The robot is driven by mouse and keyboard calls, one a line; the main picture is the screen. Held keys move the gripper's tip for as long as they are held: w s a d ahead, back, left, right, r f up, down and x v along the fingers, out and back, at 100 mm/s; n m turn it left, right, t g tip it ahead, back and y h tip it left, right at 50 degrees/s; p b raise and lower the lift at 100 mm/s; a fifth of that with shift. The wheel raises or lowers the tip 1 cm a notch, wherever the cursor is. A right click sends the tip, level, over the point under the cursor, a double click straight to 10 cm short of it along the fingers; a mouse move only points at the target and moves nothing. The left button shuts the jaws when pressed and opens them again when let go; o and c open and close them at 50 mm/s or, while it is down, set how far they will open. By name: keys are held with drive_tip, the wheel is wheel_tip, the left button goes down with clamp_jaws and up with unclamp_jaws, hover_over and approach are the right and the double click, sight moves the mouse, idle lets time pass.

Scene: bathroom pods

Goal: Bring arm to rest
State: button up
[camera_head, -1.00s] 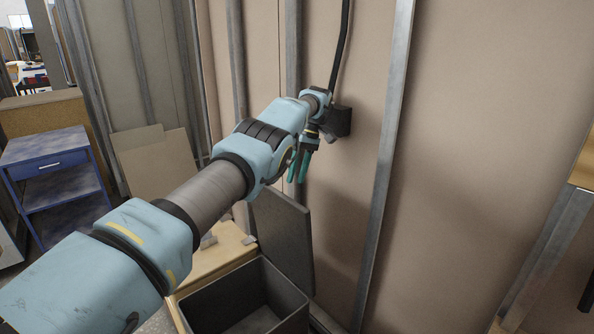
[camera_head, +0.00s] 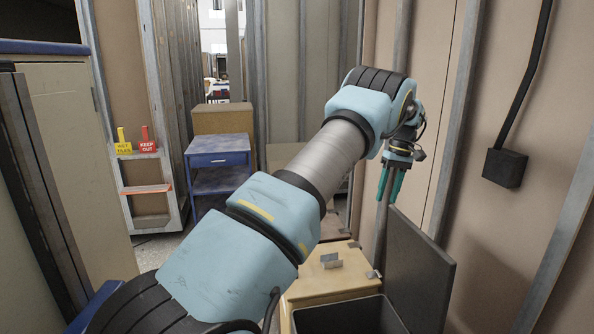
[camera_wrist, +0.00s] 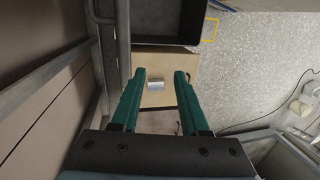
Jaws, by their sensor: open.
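My gripper (camera_head: 391,184) hangs at the end of my bent arm, green fingers pointing down, in front of the metal studs and wall panel. In the wrist view my gripper (camera_wrist: 160,80) is open, with its two green fingers apart and nothing between them. Below it in that view is a wooden cabinet top (camera_wrist: 190,65) with a small grey metal piece (camera_wrist: 156,85) on it. The fingers look clear of both, though the exact height is hard to tell.
A black wall box (camera_head: 505,168) with a cable is at right. A blue cart (camera_head: 218,165) and a sign rack (camera_head: 150,190) stand at left. Speckled floor (camera_wrist: 255,75) is open.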

drive_tip(key=s+a+r+m+h+b, duration=0.1)
drive_tip(key=s+a, duration=0.2)
drive_tip(key=a, duration=0.8)
drive_tip(key=s+a+h+b, duration=0.1)
drive_tip(key=s+a, duration=0.2)
drive_tip(key=a, duration=0.7)
drive_tip(key=s+a+f+m+t+b, duration=0.1)
drive_tip(key=s+a, duration=0.5)
drive_tip(key=s, duration=0.4)
drive_tip(key=s+a+f+m+t, duration=0.1)
drive_tip(key=s+a+f, duration=0.1)
drive_tip(key=s+a, duration=0.5)
drive_tip(key=s, duration=0.3)
drive_tip(key=shift+s+f+t+b, duration=0.2)
drive_tip(key=shift+t+b, duration=0.1)
drive_tip(key=shift+b, duration=0.05)
